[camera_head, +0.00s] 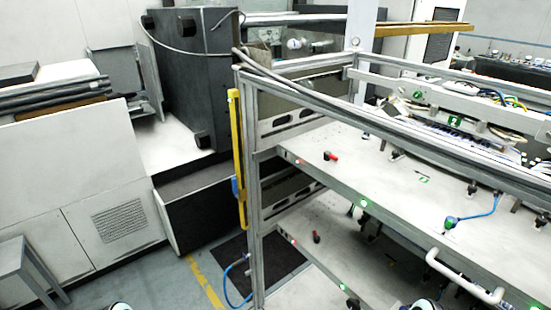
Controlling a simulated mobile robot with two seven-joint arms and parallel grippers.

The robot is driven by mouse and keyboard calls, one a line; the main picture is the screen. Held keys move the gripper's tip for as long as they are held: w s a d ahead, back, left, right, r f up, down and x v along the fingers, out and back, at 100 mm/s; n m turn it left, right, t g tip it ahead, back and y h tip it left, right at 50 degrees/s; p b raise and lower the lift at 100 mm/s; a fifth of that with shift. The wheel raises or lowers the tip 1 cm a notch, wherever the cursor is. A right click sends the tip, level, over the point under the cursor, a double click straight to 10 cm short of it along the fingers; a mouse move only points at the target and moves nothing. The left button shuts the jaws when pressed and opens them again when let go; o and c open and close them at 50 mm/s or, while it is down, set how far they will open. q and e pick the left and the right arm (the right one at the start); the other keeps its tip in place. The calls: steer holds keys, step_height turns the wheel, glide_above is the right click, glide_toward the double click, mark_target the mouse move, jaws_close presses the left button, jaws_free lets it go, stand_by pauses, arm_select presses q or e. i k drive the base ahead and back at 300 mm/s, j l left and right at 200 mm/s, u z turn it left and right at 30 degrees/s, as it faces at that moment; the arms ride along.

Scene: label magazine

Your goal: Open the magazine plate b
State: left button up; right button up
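A metal-framed label magazine rack (252,190) fills the right half of the head view. It holds a white upper plate (370,168) with a grey front edge, and a white lower plate (318,212) partly hidden beneath it. I cannot tell which one is plate b. A white bar handle (465,276) shows at the lower right, in front of the upper plate's edge. A red-and-black knob (330,156) stands on the upper plate and another (316,237) on the lower. Neither gripper shows; small white rounded parts at the bottom edge may be my arms.
A yellow vertical bar (237,145) is on the rack's left post. Blue hoses (238,298) hang near its foot beside a dark floor mat (232,264). White cabinets (75,200) and a grey stool (25,262) stand left. Grey floor between them is open.

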mark_target(383, 274)
steer(key=z, duration=1.35)
